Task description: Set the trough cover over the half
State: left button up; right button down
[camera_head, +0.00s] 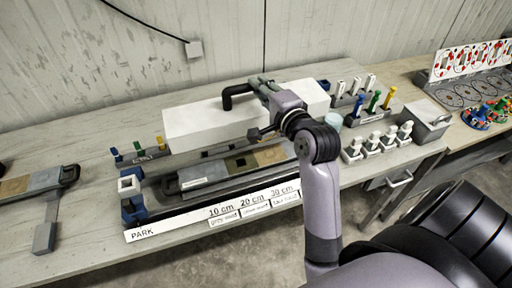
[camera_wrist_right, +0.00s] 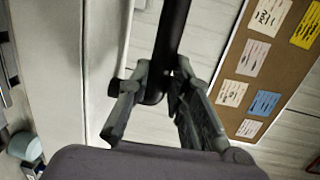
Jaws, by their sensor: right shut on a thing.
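The trough cover (camera_head: 190,124) is a long white box with a black handle on top. It is behind the half in the head view. My right gripper (camera_head: 262,86) is shut on the black handle (camera_head: 238,91), which also shows between the fingers in the right wrist view (camera_wrist_right: 170,40). The half (camera_head: 205,173) lies in the trough in front of the cover, a long grey piece with a tan stretch and a dark square. My right arm hides its right end. I cannot tell whether the cover's underside touches anything. My left gripper is not in view.
A PARK strip with length labels (camera_head: 215,213) runs along the table's front edge. A blue and white clamp block (camera_head: 131,195) stands at the trough's left end. Small coloured tools (camera_head: 140,152) stand at left; racks of bottles and markers (camera_head: 375,104) stand at right.

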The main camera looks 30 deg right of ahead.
notch_tip(320, 180, down, 17)
dwell(0.4)
jog(key=shift+f, duration=0.65)
jog(key=c, duration=1.4)
grip_release()
jog(key=shift+c, duration=0.2)
jog(key=shift+r, duration=0.1)
jog(key=s+a+r+b, duration=0.1)
jog(key=s+r+b, duration=0.1)
jog(key=s, duration=1)
jog(key=shift+a+r+b, duration=0.2)
jog(key=shift+a+b, duration=0.05)
jog(key=shift+b, duration=0.15)
